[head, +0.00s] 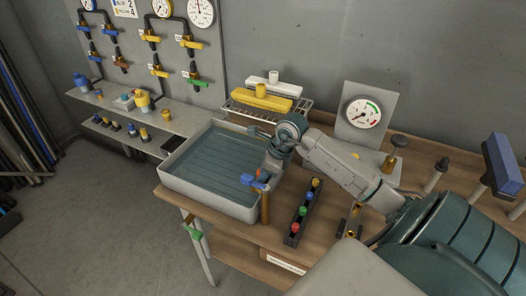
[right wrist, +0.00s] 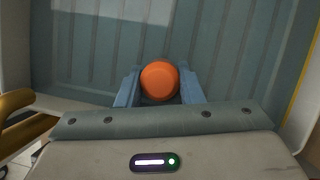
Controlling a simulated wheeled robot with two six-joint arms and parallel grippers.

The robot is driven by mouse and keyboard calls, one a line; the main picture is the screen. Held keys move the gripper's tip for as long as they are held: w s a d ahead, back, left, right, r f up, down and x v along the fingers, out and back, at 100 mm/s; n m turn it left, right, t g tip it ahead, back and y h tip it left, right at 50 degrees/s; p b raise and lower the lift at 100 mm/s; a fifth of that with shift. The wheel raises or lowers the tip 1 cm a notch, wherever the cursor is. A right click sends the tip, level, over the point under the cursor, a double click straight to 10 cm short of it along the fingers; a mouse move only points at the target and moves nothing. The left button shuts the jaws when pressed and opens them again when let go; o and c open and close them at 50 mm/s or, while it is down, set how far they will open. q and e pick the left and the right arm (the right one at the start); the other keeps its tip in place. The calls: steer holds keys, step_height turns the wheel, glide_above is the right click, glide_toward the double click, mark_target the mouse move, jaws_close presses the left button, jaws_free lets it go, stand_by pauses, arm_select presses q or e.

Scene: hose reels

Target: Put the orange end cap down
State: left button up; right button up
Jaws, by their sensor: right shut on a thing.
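The orange end cap (right wrist: 160,80) is round and sits between the two blue fingers of my right gripper (right wrist: 160,92) in the right wrist view. In the head view my right gripper (head: 254,183) is at the right front edge of the grey tub, with a little of the orange cap (head: 259,173) showing at it. The gripper is shut on the cap. The ribbed blue-green floor of the tub (right wrist: 90,50) fills the background in the wrist view. My left gripper does not show.
The grey tub (head: 172,178) stands on a wooden bench (head: 335,166). A brass-coloured upright pipe (head: 265,208) is just below the gripper. A dark rack (head: 291,238) with coloured caps lies to the right. A gauge stand (head: 370,95) and wire shelf (head: 235,108) are behind.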

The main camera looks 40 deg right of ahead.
steer(key=shift+f, duration=0.15)
steer(key=o, duration=1)
steer(key=shift+r, duration=0.35)
steer(key=shift+d+r, duration=0.15)
steer(key=shift+r, duration=0.05)
steer(key=b+v, duration=0.2)
steer(key=v, duration=0.9)
steer(key=shift+s+r, duration=0.1)
